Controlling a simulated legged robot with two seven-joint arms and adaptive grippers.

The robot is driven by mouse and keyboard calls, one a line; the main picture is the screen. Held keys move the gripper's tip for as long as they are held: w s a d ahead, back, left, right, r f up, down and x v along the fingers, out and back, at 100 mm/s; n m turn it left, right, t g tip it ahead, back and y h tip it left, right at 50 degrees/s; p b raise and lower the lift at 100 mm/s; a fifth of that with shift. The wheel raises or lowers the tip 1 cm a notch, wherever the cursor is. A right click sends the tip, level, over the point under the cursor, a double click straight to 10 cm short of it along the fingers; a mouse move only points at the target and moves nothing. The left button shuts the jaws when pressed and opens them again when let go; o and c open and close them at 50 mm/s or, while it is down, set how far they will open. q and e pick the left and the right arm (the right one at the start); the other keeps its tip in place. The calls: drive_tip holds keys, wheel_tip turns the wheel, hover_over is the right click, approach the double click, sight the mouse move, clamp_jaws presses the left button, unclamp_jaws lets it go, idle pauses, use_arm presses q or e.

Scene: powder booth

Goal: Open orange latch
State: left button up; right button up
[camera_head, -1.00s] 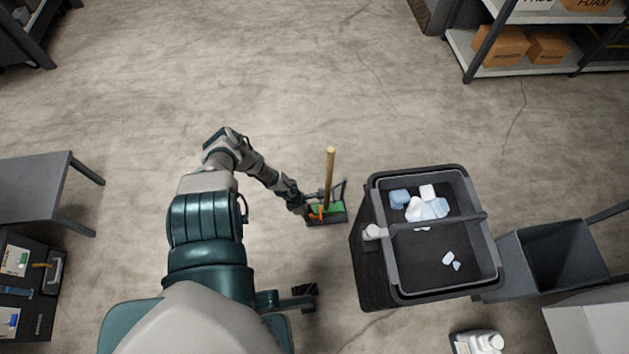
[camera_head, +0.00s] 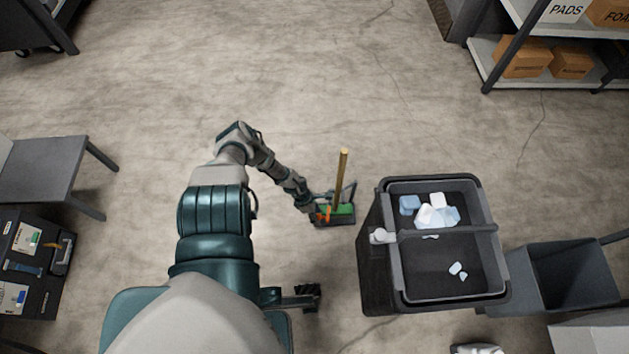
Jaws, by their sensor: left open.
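A small orange part, which looks like the orange latch (camera_head: 326,215), shows at the left side of a low dark tray-like holder (camera_head: 335,224) on the floor. The holder has a green top piece (camera_head: 344,209), and a wooden stick (camera_head: 341,176) stands up from it. My left gripper (camera_head: 313,208) is at the holder's left side, right beside the orange part. Its fingers are small and partly hidden, and I cannot tell whether they touch the orange part. My left arm comes down over the holder from the left.
A dark bin (camera_head: 368,265) with a grey rim and bar holds white and blue scraps, right of the holder. A grey open box (camera_head: 560,275) stands further right. A grey table (camera_head: 45,168) is at left. Shelving with cardboard boxes (camera_head: 525,60) is at top right. Floor behind is clear.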

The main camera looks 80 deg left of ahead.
use_arm(q)
drive_tip(key=v, duration=1.1)
drive_tip(key=shift+s+r, duration=0.2)
drive_tip(key=shift+r, duration=0.1)
drive_tip(key=shift+a, duration=0.1)
